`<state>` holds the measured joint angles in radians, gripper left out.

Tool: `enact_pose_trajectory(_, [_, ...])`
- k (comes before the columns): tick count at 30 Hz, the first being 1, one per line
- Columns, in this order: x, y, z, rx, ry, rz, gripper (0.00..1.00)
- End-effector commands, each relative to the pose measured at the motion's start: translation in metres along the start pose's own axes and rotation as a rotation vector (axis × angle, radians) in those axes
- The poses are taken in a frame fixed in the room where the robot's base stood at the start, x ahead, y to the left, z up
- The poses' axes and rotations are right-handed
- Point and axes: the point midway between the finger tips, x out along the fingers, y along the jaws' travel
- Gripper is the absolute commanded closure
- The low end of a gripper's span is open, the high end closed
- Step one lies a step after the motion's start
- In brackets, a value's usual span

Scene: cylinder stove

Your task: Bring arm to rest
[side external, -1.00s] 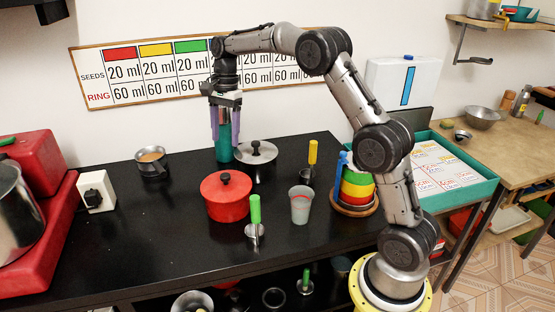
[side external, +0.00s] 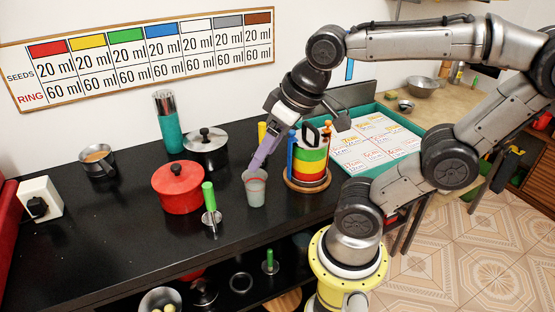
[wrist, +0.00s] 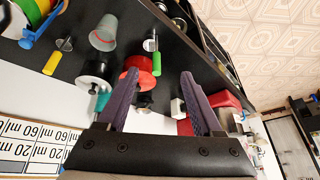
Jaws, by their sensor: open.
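My gripper (side external: 250,166) is open and empty in the side external view. Its purple fingers hang above the counter and point down and to the left, by the grey cup (side external: 255,188). In the wrist view the two fingers (wrist: 159,77) are spread apart with nothing held between them. My arm arches from its base at the lower right over to the gripper. The gap between the gripper and the cup cannot be told exactly; the cup stands upright.
A red pot (side external: 178,189), a green-handled tool (side external: 209,199), a lidded silver pot (side external: 206,153) and a teal holder of sticks (side external: 171,132) stand left of the gripper. A ring stack (side external: 310,168) and a teal tray (side external: 412,129) are right. The counter's left front is clear.

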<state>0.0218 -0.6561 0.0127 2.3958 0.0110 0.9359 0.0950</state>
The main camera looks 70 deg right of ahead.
Motion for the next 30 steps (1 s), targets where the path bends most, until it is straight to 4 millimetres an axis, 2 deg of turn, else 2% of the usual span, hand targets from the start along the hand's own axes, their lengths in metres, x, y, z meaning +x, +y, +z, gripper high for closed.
enact_pose_trajectory(1, [0.001, 0.000, 0.011, -0.043, 0.017, -0.002, 0.33])
enact_pose_trajectory(3, [0.003, 0.001, 0.021, -0.087, 0.030, -0.003, 0.33])
enact_pose_trajectory(6, [0.005, 0.001, 0.027, -0.119, 0.039, -0.003, 0.33])
enact_pose_trajectory(30, [0.005, 0.001, 0.028, -0.122, 0.038, -0.003, 0.33])
